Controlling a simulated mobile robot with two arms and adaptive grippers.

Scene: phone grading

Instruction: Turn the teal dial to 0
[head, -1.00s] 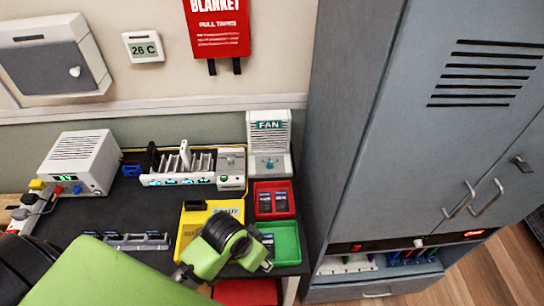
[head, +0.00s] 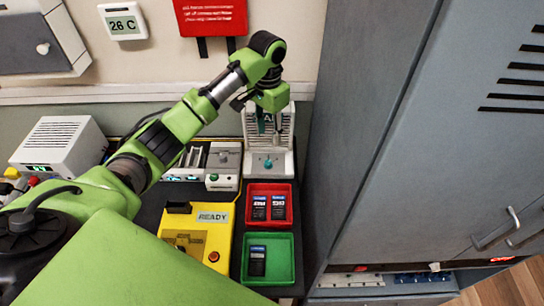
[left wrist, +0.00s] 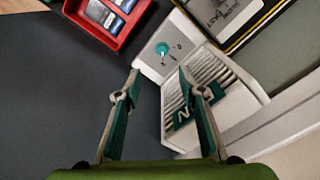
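The teal dial (head: 268,163) sits on the front panel of the white fan unit (head: 282,170), at the back of the bench. In the left wrist view the dial (left wrist: 162,48) shows with small dark marks around it, too small to read surely. My left gripper (head: 268,128) hangs in front of the fan's upper part, above the dial, and partly hides the FAN sign. In the left wrist view its two fingers (left wrist: 158,74) are spread apart and empty, with the fan's slats and dial beyond them. My right gripper is in no view.
A red tray (head: 247,207) and a green tray (head: 291,263) hold phones in front of the fan. A yellow READY station (head: 216,236) and a white slotted rack (head: 226,160) stand to the left. A tall grey cabinet (head: 380,150) closes off the right.

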